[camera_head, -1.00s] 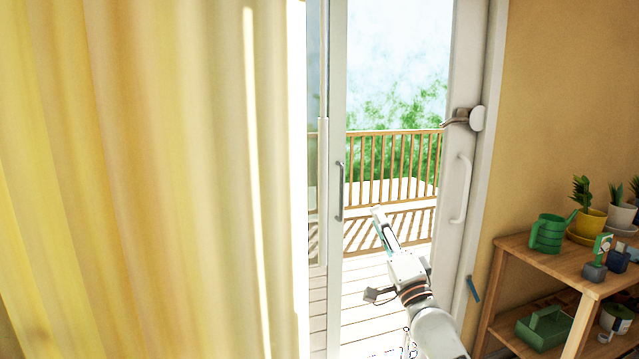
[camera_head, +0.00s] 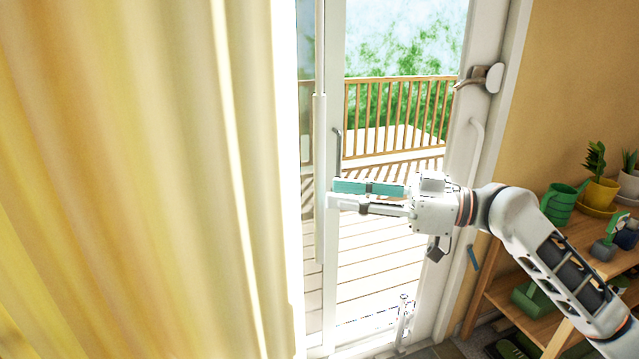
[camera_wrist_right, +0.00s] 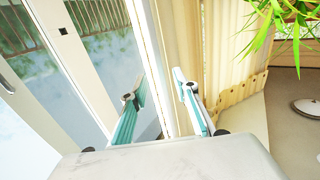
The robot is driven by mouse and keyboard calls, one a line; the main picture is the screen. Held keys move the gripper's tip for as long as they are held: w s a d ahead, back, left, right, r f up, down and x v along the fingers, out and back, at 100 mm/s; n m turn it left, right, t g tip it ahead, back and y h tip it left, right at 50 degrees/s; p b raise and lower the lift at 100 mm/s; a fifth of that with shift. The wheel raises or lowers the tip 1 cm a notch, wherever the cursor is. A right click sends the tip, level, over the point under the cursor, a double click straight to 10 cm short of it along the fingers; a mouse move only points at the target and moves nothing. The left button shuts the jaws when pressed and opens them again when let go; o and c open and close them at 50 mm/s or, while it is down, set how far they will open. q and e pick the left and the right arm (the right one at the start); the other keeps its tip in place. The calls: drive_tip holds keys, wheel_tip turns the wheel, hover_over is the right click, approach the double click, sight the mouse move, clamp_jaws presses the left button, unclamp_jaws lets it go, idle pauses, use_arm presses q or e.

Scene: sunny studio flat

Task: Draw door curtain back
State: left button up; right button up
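The yellow door curtain (camera_head: 130,170) hangs in folds over the left half of the head view, its sunlit right edge beside the bare glass door (camera_head: 385,240). My right gripper (camera_head: 331,196) points left at that edge from in front of the glass, with a small gap showing between them in the head view. Its two teal-padded fingers are apart. In the right wrist view, the open fingers (camera_wrist_right: 158,86) point toward the curtain (camera_wrist_right: 232,60), and a pale vertical edge shows between them. I cannot tell whether they touch any cloth. My left gripper is out of view.
A door handle (camera_head: 337,154) and a lever (camera_head: 482,80) stick out on the door frame. A wooden shelf (camera_head: 575,235) with a green watering can (camera_head: 561,204) and a yellow plant pot (camera_head: 600,194) stands at the right, close to my right arm. Leaves (camera_wrist_right: 290,22) hang at top right in the wrist view.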

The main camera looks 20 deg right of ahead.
sight(319, 190)
drive_tip(key=p+x, duration=0.1)
drive_tip(key=x, duration=0.3)
drive_tip(key=shift+w+a, duration=0.3)
clamp_jaws()
